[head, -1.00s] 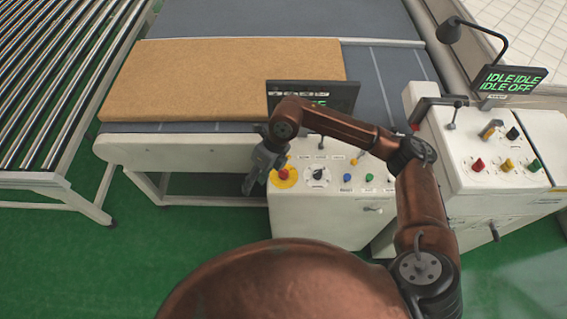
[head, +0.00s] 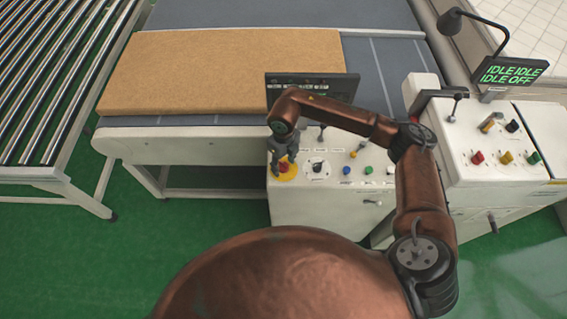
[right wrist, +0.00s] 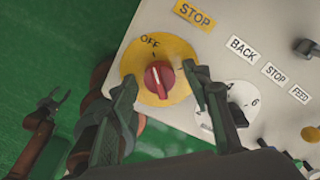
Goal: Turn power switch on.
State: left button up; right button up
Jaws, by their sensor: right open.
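The power switch is a red knob (right wrist: 159,79) on a round yellow plate (right wrist: 180,55) marked OFF. Its pale line points up towards the OFF label. It also shows in the head view (head: 284,167) at the left of the white control panel (head: 300,215). My right gripper (right wrist: 162,84) is open, with one finger on each side of the knob; I cannot tell whether they touch it. In the head view the right gripper (head: 284,160) stands over the knob and partly hides it. My left gripper (right wrist: 54,101) shows small and open at the left of the right wrist view, away from the panel.
Beside the power switch is a black dial (head: 317,167), then blue (head: 346,171) and green (head: 368,170) buttons. A dark screen (head: 335,86) stands behind, partly hidden by my arm. A second console (head: 480,185) at right has a display reading IDLE and OFF.

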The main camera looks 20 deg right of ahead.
jog(key=shift+c, duration=0.5)
jog(key=c, duration=1.1)
jog(key=shift+o, duration=0.2)
jog(key=shift+m, duration=0.3)
jog(key=m, duration=0.3)
jog(key=shift+m, duration=0.4)
jog(key=m+p, duration=0.1)
jog(key=m, duration=0.3)
jog(key=shift+r+m, duration=0.1)
jog(key=shift+m, duration=0.2)
jog(key=m+p, duration=0.1)
jog(key=m, duration=0.3)
jog(key=shift+w+m+p, duration=0.1)
jog(key=shift+m+p, duration=0.6)
jog(key=shift+m, duration=1.8)
jog(key=shift+d, duration=0.1)
